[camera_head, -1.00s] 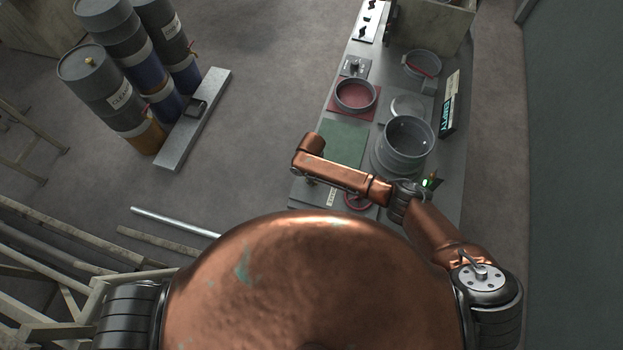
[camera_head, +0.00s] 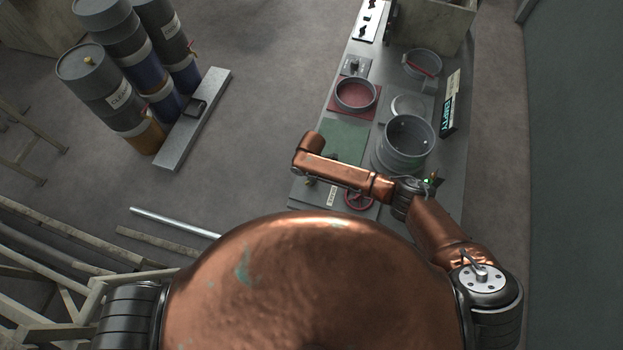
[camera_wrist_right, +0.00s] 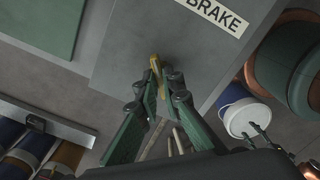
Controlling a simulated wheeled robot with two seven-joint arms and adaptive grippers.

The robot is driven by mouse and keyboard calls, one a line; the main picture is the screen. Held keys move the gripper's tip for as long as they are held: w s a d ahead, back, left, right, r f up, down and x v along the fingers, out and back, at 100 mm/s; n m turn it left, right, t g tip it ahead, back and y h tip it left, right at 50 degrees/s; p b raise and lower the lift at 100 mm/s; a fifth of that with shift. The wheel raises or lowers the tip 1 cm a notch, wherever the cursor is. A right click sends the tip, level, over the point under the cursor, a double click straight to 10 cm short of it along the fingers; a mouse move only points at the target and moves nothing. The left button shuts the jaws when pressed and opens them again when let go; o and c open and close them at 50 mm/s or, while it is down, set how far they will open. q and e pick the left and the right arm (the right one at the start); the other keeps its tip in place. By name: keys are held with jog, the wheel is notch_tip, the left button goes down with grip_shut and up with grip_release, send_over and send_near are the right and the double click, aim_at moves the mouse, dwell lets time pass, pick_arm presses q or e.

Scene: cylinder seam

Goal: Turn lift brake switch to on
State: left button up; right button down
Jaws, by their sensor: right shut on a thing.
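The lift brake switch shows in the right wrist view as a small brass-yellow lever (camera_wrist_right: 155,66) on the grey bench top, beside a white label reading BRAKE (camera_wrist_right: 215,12). My right gripper (camera_wrist_right: 157,88) is shut on this lever, with green fingers and dark pads on either side of it. In the head view the right gripper (camera_head: 308,182) is small and mostly under my copper forearm, at the bench's near left corner. The label (camera_head: 331,196) shows there too. The switch's base and any on mark are hidden or too small to tell.
A red handwheel (camera_head: 358,199) sits right of the label. A green mat (camera_head: 343,140), a grey cylinder (camera_head: 408,140) and a red-lined ring (camera_head: 355,94) stand farther back on the bench (camera_head: 447,200).

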jog(key=shift+f+n, duration=0.1)
jog(key=shift+n, duration=0.3)
jog(key=c, duration=2.1)
grip_release()
notch_tip(320, 180, up, 12)
jog(key=shift+r, duration=0.1)
